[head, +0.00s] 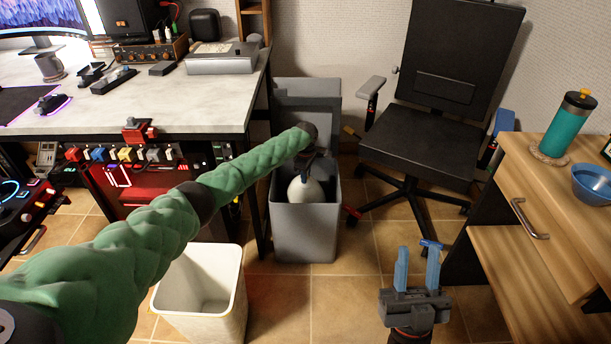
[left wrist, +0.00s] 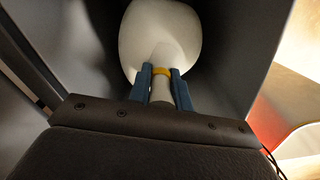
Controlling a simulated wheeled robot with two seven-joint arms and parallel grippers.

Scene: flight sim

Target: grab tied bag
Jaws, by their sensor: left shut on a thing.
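The tied bag (head: 304,191) is white and rounded, and sits inside the grey bin (head: 305,231) with its lid raised. In the left wrist view the bag (left wrist: 160,35) narrows to a neck with a yellow tie (left wrist: 161,70). My left gripper (left wrist: 163,85) is shut on this neck, one blue finger on each side, inside the bin. In the head view my green left arm reaches over the bin and partly hides the bag and the left gripper. My right gripper (head: 416,270) is open and empty, its blue fingers apart, above the floor at the lower right.
An empty white bin (head: 198,295) stands on the floor below my left arm. A desk (head: 175,95) is at the left of the grey bin, and a black office chair (head: 425,140) at its right. A wooden drawer unit (head: 535,215) is at the right edge.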

